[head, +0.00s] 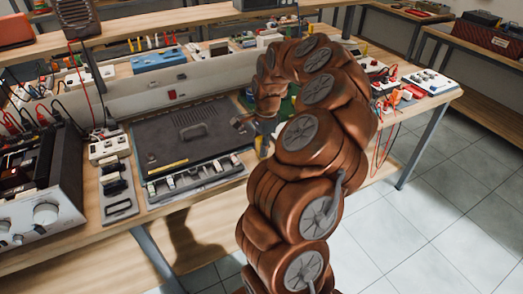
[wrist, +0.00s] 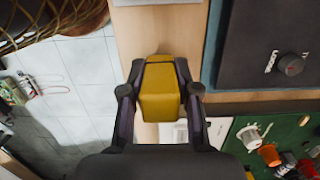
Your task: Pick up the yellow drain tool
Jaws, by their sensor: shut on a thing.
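The yellow drain tool (wrist: 160,98) shows in the wrist view as a blocky yellow body with a dark line near its far end. My gripper (wrist: 160,72) is shut on it, with one dark finger against each side. The tool is seen nearly end-on, so its full length is hidden. In the head view my copper-coloured arm reaches over the workbench and covers much of the area around the gripper.
A dark case (head: 190,133) with a thin yellow strip lies on the wooden bench (head: 185,215). A metal-fronted instrument (head: 40,205) stands at left. A green board (wrist: 285,135) with small parts is beside the gripper. Tiled floor (head: 440,200) is clear at right.

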